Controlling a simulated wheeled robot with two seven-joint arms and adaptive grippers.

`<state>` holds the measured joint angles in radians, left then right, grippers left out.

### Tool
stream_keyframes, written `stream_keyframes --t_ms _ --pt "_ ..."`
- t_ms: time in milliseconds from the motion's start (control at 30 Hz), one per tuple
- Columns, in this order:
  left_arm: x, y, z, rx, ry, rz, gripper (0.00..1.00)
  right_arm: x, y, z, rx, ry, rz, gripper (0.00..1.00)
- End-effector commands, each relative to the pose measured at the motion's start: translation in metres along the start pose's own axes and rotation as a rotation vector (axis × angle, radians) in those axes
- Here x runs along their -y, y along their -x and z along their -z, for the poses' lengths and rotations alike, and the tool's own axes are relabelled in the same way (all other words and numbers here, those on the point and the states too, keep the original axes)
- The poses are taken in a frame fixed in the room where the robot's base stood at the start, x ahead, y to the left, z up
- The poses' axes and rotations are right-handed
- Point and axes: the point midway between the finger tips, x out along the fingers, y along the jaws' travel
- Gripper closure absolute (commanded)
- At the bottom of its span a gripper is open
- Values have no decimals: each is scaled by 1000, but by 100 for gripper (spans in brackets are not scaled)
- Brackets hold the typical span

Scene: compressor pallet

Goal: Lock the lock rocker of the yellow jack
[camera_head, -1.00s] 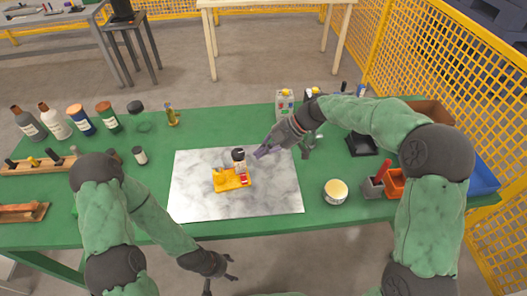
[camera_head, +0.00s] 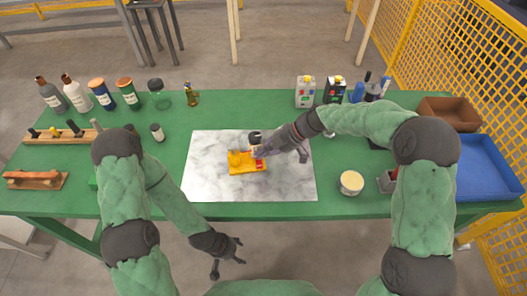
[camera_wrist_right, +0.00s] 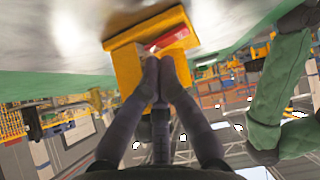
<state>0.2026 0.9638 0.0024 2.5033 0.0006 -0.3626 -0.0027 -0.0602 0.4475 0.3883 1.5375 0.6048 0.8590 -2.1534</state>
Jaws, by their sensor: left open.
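The yellow jack (camera_head: 240,167) sits on the grey marble plate, with a black-capped upright part (camera_head: 254,137) and a red lock rocker (camera_head: 260,163) on its right side. My right gripper (camera_head: 258,150) is at the jack's upper right, its fingers partly covering the upright part. In the right wrist view the fingers (camera_wrist_right: 159,68) are together, tips just at the yellow body (camera_wrist_right: 127,68) below the red rocker (camera_wrist_right: 168,39). I cannot tell whether they touch it. My left gripper (camera_head: 228,257) is open and empty, in front of the table's near edge.
The marble plate (camera_head: 215,188) has bare room around the jack. A round tin (camera_head: 351,182) stands right of it, and boxes (camera_head: 305,92) behind. Bottles (camera_head: 103,95) line the back left. A blue tray (camera_head: 488,167) is at the right.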

Motion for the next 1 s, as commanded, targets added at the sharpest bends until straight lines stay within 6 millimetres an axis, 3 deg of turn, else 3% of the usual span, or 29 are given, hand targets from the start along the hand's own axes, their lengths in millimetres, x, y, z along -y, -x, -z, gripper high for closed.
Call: stream_keyframes --t_ms 633,1000 --pt "-2 5 0 0 0 0 37 -3 -6 -6 -2 -81 81 100" --pt "0 -1 0 0 0 0 37 9 -3 -3 -2 -80 81 100"
